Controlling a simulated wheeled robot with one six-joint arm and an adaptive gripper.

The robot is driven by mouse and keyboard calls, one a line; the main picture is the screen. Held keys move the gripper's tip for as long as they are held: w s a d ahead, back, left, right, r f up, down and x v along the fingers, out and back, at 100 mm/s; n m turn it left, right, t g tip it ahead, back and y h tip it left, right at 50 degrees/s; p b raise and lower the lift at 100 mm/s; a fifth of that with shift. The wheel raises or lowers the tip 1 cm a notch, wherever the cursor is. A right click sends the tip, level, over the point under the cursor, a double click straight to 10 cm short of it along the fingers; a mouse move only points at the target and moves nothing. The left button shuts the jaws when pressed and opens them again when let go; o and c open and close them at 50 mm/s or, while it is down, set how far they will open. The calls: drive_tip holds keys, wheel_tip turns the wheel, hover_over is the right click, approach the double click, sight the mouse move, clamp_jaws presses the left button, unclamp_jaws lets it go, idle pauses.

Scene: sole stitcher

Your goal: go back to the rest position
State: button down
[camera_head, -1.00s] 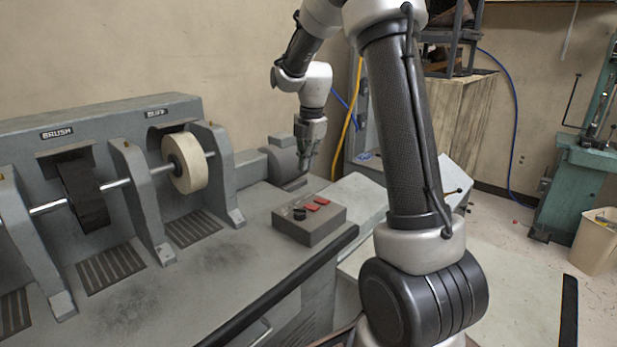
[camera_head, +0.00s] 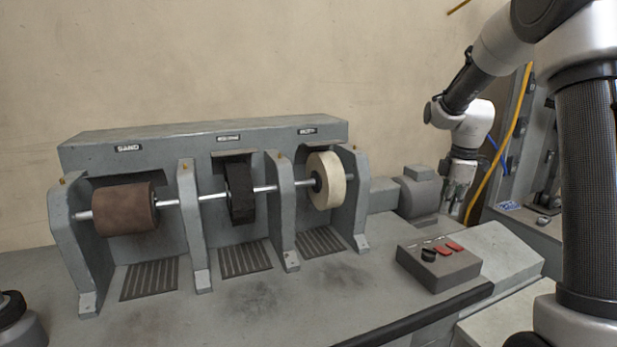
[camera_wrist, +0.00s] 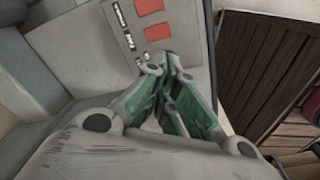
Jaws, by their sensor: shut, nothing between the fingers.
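My gripper (camera_head: 455,205) hangs pointing down at the right of the head view, beside the grey motor housing of the bench machine. In the wrist view my gripper (camera_wrist: 172,68) has its green-sided fingers drawn together, with nothing held between them. The control box (camera_head: 440,262), with a black knob and two red buttons, sits on the bench in front of and below the gripper. In the wrist view the control box (camera_wrist: 172,15) shows beyond the fingertips, apart from them as far as I can tell.
The grey machine carries a brown sanding drum (camera_head: 125,208), a black brush wheel (camera_head: 240,190) and a cream buffing wheel (camera_head: 327,180) on one shaft. The motor (camera_head: 418,195) stands close to my gripper. A yellow hose (camera_head: 512,140) hangs behind my arm.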

drive_tip(key=s+a+r+m+t, duration=0.1)
drive_tip(key=s+r+m, duration=0.2)
drive_tip(key=s, duration=0.7)
drive_tip(key=s+a+r+m+t, duration=0.1)
drive_tip(key=s+r+m, duration=0.2)
drive_tip(key=s+m, duration=0.4)
drive_tip(key=s+a+r+m+t, duration=0.1)
drive_tip(key=s+r+m, duration=0.3)
drive_tip(key=s, duration=0.8)
drive_tip(key=shift+s+a+m+t, duration=0.3)
drive_tip(key=shift+s+m, duration=0.1)
drive_tip(key=shift+m, duration=0.3)
